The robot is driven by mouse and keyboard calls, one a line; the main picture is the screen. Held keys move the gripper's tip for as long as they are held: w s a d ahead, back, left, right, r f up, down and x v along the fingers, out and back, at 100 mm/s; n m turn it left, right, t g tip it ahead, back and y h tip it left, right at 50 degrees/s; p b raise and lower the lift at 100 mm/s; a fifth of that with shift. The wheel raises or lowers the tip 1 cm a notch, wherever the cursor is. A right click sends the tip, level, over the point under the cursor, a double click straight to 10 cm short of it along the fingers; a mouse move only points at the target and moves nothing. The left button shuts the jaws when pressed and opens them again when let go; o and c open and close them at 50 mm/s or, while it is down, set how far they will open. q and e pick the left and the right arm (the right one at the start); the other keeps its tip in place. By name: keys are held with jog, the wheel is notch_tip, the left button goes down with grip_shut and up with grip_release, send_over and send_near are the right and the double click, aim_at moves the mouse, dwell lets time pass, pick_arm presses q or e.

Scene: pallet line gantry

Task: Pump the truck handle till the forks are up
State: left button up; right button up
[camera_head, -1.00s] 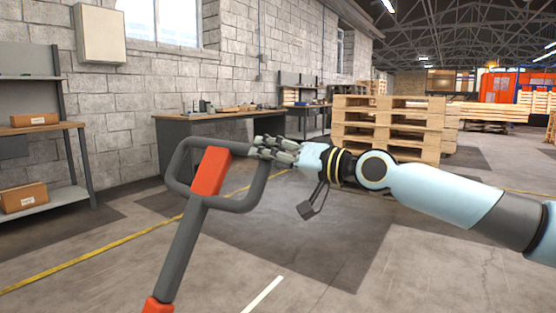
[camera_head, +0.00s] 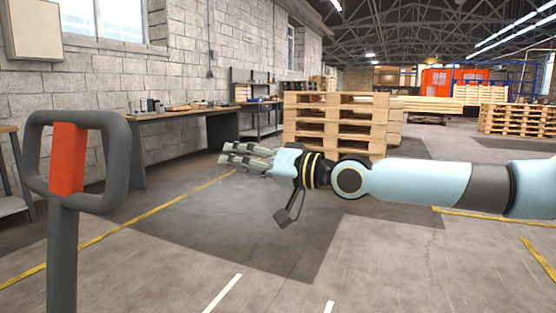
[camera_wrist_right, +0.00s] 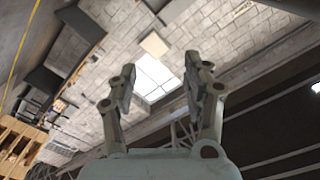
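The truck handle is a dark grey loop (camera_head: 117,160) with a red centre grip (camera_head: 68,158) on a grey shaft (camera_head: 62,260), nearly upright at the left of the head view. My right gripper (camera_head: 222,154) is to the right of the loop, with a clear gap between them in the picture. In the right wrist view its two fingers (camera_wrist_right: 160,72) are spread with nothing between them. The handle does not show in that view. My left gripper is not in view. The truck's body and forks are out of sight.
A stack of wooden pallets (camera_head: 335,122) stands behind my right arm. Workbenches (camera_head: 160,140) line the block wall at the left. Open concrete floor with yellow lines (camera_head: 130,220) lies around the handle.

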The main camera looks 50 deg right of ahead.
pick_arm(q)
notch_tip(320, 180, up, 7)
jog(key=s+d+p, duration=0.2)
jog(key=p, duration=0.6)
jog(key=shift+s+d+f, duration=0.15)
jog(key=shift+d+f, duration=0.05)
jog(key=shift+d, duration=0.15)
pick_arm(e)
jog(key=v, duration=1)
jog(key=shift+s+r, duration=0.25)
jog(key=shift+d, duration=0.1)
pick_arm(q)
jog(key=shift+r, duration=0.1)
